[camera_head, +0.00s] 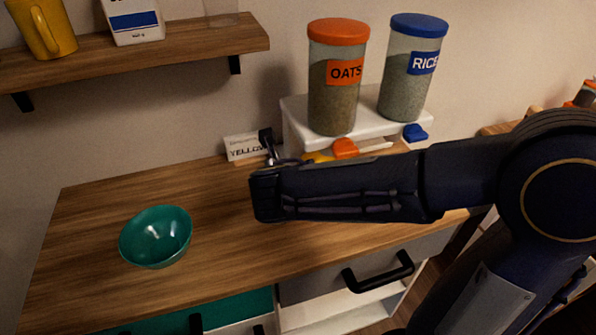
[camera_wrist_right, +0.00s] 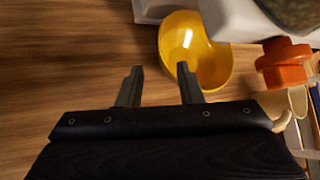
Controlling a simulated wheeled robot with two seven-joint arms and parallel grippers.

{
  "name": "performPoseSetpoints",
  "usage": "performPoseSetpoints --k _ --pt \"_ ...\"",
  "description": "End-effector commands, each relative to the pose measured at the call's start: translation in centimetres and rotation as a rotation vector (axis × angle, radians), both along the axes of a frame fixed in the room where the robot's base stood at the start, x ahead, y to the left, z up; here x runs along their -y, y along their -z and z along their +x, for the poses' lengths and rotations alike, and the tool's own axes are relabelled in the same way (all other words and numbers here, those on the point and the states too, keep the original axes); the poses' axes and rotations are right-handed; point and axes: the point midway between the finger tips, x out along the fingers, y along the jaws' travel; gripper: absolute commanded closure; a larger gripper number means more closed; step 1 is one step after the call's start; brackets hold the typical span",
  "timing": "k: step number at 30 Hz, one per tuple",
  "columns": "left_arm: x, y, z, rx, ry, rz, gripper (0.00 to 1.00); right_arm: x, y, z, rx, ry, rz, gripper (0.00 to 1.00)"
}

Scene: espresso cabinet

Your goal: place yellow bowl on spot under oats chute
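The yellow bowl (camera_wrist_right: 207,58) stands on the wooden counter by the white dispenser stand (camera_head: 295,125), next to the orange oats knob (camera_wrist_right: 284,62). In the head view only a sliver of the bowl (camera_head: 318,157) shows behind my right arm. The oats jar (camera_head: 335,95) with its orange lid stands on the stand above it. My right gripper (camera_wrist_right: 158,70) is open with nothing between its fingers. One fingertip overlaps the bowl's near-left edge in the wrist view; I cannot tell whether they touch. The spot under the chute is hidden. My left gripper is not in view.
A green bowl (camera_head: 156,237) sits on the counter's left. A rice jar (camera_head: 410,75) and blue knob (camera_head: 415,132) are on the right of the stand. A card reading YELLOW (camera_head: 245,147) leans at the back. A shelf (camera_head: 150,52) hangs upper left.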

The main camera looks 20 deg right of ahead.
Motion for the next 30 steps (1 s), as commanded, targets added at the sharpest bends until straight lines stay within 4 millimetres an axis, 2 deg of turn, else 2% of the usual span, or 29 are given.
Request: performPoseSetpoints --k 1,6,8,11,14,16,18,21,25,26,30 --pt "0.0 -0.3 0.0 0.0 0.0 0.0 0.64 -0.4 -0.7 -0.5 0.001 -0.002 0.001 0.67" --pt "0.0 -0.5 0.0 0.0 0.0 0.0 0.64 -0.8 -1.4 -1.8 -0.001 0.011 0.012 0.67" --pt "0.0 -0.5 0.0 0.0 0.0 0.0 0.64 -0.1 -1.3 -2.4 0.0 0.063 0.068 0.67" --pt "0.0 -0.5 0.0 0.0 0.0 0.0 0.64 2.4 0.1 -4.8 0.004 0.293 0.305 0.67" --pt "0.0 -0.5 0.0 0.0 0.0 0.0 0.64 5.2 2.0 -9.2 0.035 0.718 0.692 0.67" --pt "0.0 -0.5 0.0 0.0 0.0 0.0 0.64 6.1 3.1 -12.7 0.077 1.094 0.992 0.67" --pt "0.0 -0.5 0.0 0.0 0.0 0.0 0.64 6.0 3.7 -15.9 0.126 1.481 1.264 0.67" --pt "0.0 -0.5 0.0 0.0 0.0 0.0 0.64 5.0 3.7 -19.1 0.196 1.999 1.58 0.67" --pt "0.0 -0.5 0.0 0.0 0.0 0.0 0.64 3.4 3.1 -21.2 0.255 2.525 1.841 0.67" --pt "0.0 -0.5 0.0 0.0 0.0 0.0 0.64 3.1 3.0 -21.5 -0.247 -2.47 -1.776 0.67" --pt "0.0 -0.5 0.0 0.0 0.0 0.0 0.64 2.3 2.5 -22.0 -0.216 -2.299 -1.585 0.67"
